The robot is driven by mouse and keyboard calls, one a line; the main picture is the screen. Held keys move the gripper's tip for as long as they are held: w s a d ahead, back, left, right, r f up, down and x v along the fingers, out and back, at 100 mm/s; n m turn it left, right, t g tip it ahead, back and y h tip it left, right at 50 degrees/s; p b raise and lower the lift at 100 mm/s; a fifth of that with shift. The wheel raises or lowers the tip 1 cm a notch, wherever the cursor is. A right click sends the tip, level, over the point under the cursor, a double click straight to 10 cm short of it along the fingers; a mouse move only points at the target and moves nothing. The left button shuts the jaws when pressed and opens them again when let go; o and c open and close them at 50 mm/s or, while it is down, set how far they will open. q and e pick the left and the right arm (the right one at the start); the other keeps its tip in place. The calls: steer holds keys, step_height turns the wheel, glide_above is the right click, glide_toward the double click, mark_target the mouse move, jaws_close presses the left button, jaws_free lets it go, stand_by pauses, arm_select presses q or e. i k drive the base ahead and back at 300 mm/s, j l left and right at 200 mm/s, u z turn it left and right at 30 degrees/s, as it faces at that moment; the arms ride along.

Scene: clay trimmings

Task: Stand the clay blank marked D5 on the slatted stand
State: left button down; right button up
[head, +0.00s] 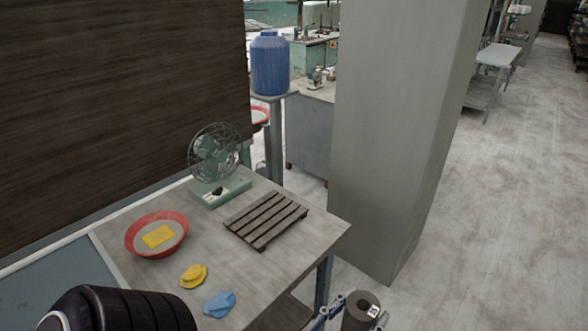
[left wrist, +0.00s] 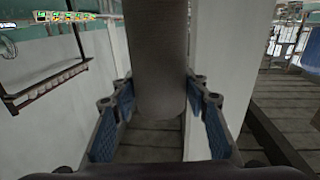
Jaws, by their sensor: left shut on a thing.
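A dark grey-brown clay cylinder (head: 358,312) with a small white label is at the bottom edge of the head view. Its mark is too small to read surely. My left gripper (head: 338,309) is shut on it. In the left wrist view the cylinder (left wrist: 157,70) stands between the blue-padded fingers of my left gripper (left wrist: 160,115). The slatted stand (head: 266,222), of dark grey-brown slats, lies on the table's right part, bare on top. The held cylinder is in front of the table's right corner, apart from the stand. My right gripper is not in view.
On the table (head: 225,262) are a green fan (head: 214,160) behind the stand, a red bowl (head: 133,243) with a yellow sponge (head: 158,237), a yellow cloth (head: 194,276) and a blue cloth (head: 219,304). A grey pillar (head: 395,130) rises beyond the table's right end.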

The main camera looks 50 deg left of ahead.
mark_target(273, 219)
steer(key=i+u, duration=0.35)
steer(key=i+l+u, duration=0.4)
steer(key=i+j+u, duration=0.1)
steer(key=u, duration=1.2)
